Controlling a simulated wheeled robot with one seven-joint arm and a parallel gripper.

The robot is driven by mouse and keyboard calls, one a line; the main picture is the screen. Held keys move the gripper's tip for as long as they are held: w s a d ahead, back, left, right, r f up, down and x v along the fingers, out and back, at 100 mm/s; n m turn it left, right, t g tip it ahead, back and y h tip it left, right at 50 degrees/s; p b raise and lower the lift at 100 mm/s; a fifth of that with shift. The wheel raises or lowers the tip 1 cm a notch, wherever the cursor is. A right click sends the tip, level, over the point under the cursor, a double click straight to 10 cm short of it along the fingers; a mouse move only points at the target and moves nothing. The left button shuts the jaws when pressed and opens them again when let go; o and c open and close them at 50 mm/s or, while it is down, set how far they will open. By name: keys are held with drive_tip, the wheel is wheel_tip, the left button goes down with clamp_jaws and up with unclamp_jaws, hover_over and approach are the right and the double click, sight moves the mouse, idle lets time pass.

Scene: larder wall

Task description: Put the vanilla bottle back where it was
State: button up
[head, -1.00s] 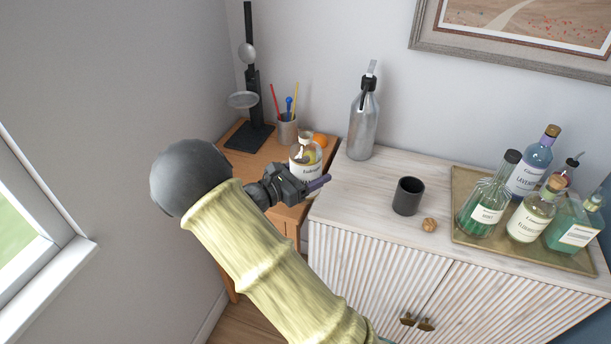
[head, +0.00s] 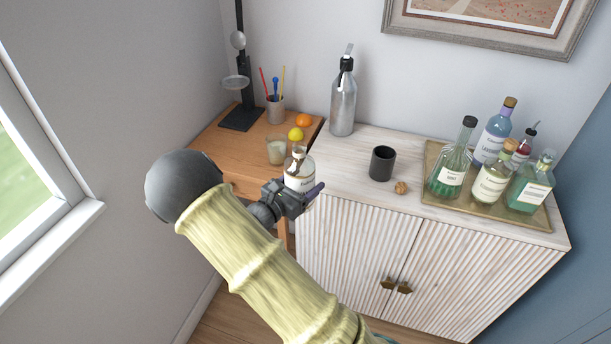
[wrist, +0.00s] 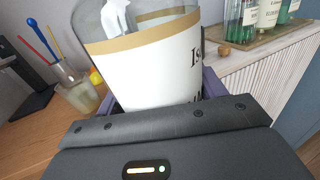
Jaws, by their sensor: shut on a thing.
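My gripper (head: 298,192) is shut on a clear glass bottle (head: 299,172) with a white, gold-edged label, which I take for the vanilla bottle. Its label is only partly visible, so I cannot read the name. The bottle is nearly upright, in front of the seam between the wooden table (head: 212,143) and the white cabinet (head: 343,140). In the wrist view the bottle (wrist: 150,65) fills the space between the jaws, and its top is cut off. I cannot tell whether its base touches anything.
A tray (head: 480,209) on the cabinet holds several bottles. The table bears a candle-like glass (head: 276,151), lemon (head: 295,134), orange (head: 303,120), pencil cup (head: 275,109) and black stand (head: 242,115).

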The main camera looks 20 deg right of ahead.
drive_tip(key=s+a+f+n+t+y, duration=0.1)
drive_tip(key=s+f+n+t+y, duration=0.1)
drive_tip(key=f+y, duration=0.3)
drive_tip(key=s+a+f+n+t+y, duration=0.1)
drive_tip(key=s+f+n+t+y, duration=0.2)
drive_tip(key=f, duration=0.7)
drive_tip(key=s+a+f+n+t+y, duration=0.1)
drive_tip(key=s+f+n+t+y, duration=0.1)
drive_tip(key=f+n+y, duration=0.4)
drive_tip(key=shift+s+f+t+y, duration=0.4)
drive_tip(key=shift+f+t+y, duration=0.15)
drive_tip(key=shift+f, duration=0.75)
drive_tip(key=shift+w, duration=0.1)
